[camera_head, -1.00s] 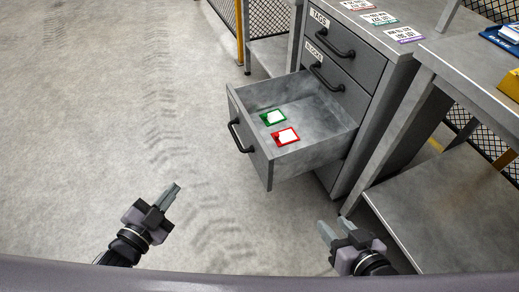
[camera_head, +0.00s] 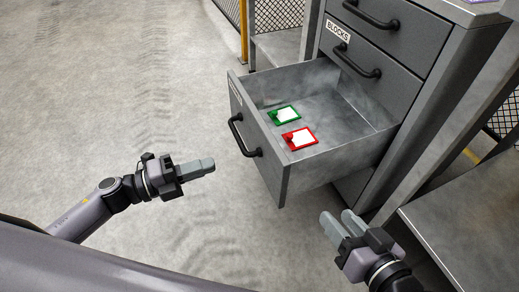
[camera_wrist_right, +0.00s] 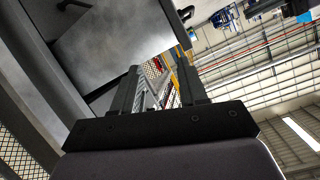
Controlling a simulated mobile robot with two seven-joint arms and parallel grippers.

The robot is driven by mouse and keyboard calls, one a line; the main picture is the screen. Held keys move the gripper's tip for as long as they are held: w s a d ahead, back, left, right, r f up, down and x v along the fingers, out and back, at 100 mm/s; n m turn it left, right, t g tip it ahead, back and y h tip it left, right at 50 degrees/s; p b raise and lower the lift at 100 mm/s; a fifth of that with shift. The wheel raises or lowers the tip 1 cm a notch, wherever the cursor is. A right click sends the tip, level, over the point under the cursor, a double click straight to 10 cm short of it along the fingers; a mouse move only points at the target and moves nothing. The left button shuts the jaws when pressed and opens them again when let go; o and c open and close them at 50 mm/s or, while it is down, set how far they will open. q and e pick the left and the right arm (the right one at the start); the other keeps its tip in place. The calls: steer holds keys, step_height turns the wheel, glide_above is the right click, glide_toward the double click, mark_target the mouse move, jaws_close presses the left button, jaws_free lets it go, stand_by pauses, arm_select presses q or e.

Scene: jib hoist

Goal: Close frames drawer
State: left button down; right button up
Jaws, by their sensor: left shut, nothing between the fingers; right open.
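The open drawer (camera_head: 332,168) sticks out of the grey cabinet, below the drawer labelled BLOCKS. Its front has a black bar handle (camera_head: 241,136); its own label is too steep to read. A green-edged frame (camera_head: 284,115) and a red-edged frame (camera_head: 299,138) lie inside. My left gripper (camera_head: 205,166) is shut and empty, left of the drawer front and apart from the handle. My right gripper (camera_head: 340,224) is open and empty, below and in front of the drawer's near side. In the right wrist view, the right fingers (camera_wrist_right: 160,92) stand apart with nothing between them.
The BLOCKS drawer (camera_head: 352,62) and the one above are shut. A workbench (camera_head: 470,215) stands at the right, close to my right gripper. A yellow post (camera_head: 243,30) and mesh fence are behind. The floor at the left is clear.

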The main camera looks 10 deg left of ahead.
mark_target(270, 145)
arm_select(q)
steer(key=b+x, duration=0.2)
steer(key=x, duration=1)
steer(key=shift+w+d, duration=0.3)
steer(key=shift+d, duration=0.15)
arm_select(e)
steer(key=shift+d+f+n+t, duration=0.1)
steer(key=shift+d+n+t, duration=0.2)
steer(key=shift+d, duration=0.05)
arm_select(q)
steer(key=shift+r, duration=0.1)
